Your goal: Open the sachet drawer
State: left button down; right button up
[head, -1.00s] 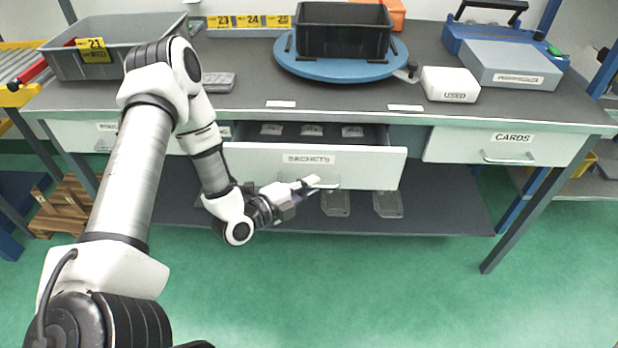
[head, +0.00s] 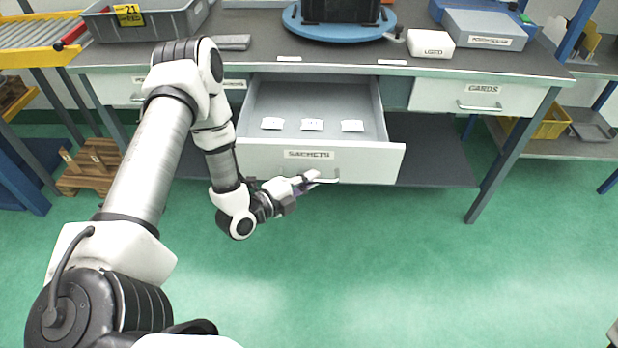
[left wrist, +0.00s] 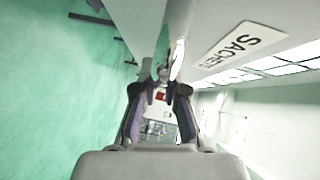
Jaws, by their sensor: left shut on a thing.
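The sachet drawer (head: 360,166), with a white front labelled SACHETS, stands well out from under the workbench. Three white sachets (head: 312,125) lie in a row on its grey floor. My left gripper (head: 314,183) is at the lower middle of the drawer front, shut on the drawer handle (head: 328,181), which it mostly hides. In the left wrist view the gripper's dark fingers (left wrist: 160,92) close at the handle beside the drawer front (left wrist: 220,22). My right gripper is not in view.
The workbench top (head: 330,62) carries a grey bin (head: 160,22), a blue turntable (head: 340,30) with a black crate, and a white box (head: 430,43). The closed cards drawer (head: 480,97) is to the right. The green floor (head: 400,270) in front is clear.

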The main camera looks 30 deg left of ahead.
pick_arm(q)
jog(key=shift+s+d, duration=0.1)
dwell(0.3)
jog(key=c, duration=1.2)
grip_release()
jog(key=v, duration=1.2)
